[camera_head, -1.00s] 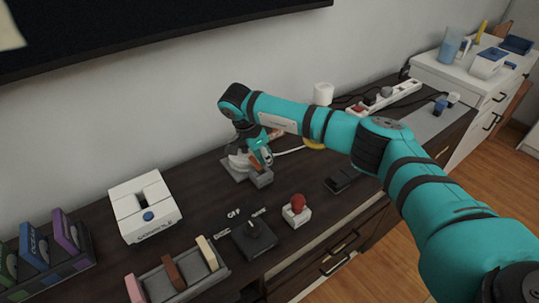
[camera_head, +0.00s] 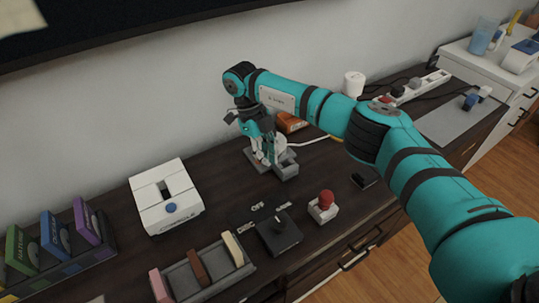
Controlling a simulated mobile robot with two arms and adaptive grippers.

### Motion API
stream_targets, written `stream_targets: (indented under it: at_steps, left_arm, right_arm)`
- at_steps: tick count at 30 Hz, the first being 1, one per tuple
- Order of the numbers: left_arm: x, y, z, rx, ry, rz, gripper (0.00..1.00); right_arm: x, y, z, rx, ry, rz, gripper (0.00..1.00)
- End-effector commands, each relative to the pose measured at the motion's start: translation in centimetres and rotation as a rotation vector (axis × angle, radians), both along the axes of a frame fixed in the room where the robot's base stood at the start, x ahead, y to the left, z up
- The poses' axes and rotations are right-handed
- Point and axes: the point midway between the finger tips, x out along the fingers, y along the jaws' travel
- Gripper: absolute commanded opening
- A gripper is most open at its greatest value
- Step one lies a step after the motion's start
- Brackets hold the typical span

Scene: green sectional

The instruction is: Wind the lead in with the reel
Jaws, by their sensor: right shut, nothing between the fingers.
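The reel (camera_head: 286,168) is a small device on a grey base on the dark cabinet top, partly hidden by my right gripper. A white lead (camera_head: 311,141) runs from behind it to the right across the top. My right gripper (camera_head: 263,158) points down at the left side of the reel. Its fingers are shut with nothing between them; I cannot tell whether they touch the reel. My left gripper is not in view.
A white console (camera_head: 167,205) stands left of the reel. An orange item (camera_head: 290,122) lies behind. A power strip (camera_head: 421,88) is at the back right, and a cartridge tray (camera_head: 209,275) at the front.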

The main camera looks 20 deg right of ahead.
Motion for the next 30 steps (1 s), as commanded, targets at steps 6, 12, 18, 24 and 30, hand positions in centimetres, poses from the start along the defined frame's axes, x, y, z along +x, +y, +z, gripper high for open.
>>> stream_targets:
  at_steps: [6, 12, 18, 24, 30]
  left_arm:
    - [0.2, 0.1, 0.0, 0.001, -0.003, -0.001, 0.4]
    - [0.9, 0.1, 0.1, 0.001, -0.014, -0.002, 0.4]
    - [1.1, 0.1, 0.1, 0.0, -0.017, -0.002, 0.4]
    - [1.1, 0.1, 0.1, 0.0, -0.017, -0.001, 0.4]
    - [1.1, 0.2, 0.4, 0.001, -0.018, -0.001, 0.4]
  right_arm:
    - [0.1, 0.1, 0.0, 0.0, -0.001, -0.074, 0.0]
    - [0.1, 0.1, 0.0, 0.0, -0.002, -0.099, 0.0]
    - [0.1, 0.1, 0.0, 0.001, -0.002, -0.102, 0.0]
    - [0.1, 0.1, 0.0, 0.0, -0.001, -0.101, 0.0]
    - [0.0, -0.3, 0.1, 0.0, -0.001, -0.101, 0.0]
